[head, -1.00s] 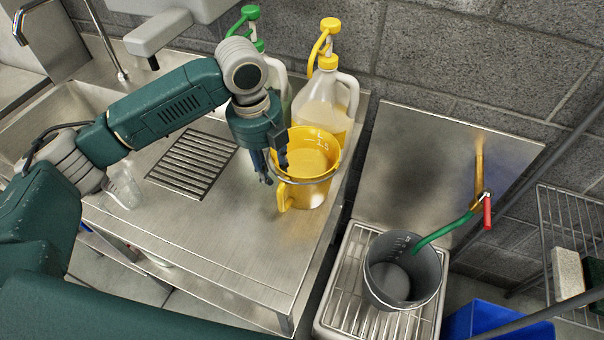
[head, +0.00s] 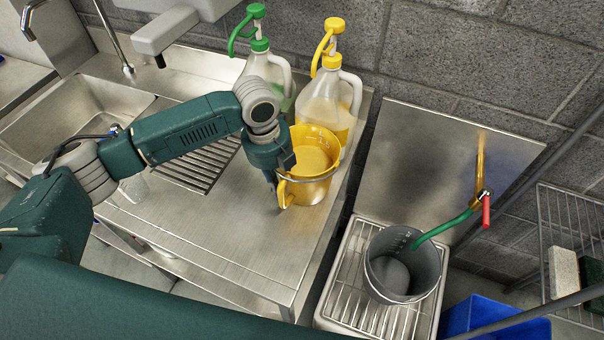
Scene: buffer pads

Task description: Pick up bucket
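A yellow bucket (head: 317,165) with a side handle (head: 284,193) and a thin wire bail stands upright on the steel counter, at the centre of the head view. My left gripper (head: 281,178) points down at the bucket's left side, close to its rim and side handle. Its two dark fingers look apart, one on each side of the handle's top; I cannot tell whether they touch it. A grey bucket (head: 425,271) stands on a ribbed steel drain platform at the lower right, with a green hose end over it. My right gripper is not in view.
Two jugs with pump tops, one yellow (head: 325,107) and one green (head: 273,72), stand just behind the yellow bucket against the block wall. A drain grate (head: 203,160) and sink lie to the left. The counter (head: 235,228) in front is clear.

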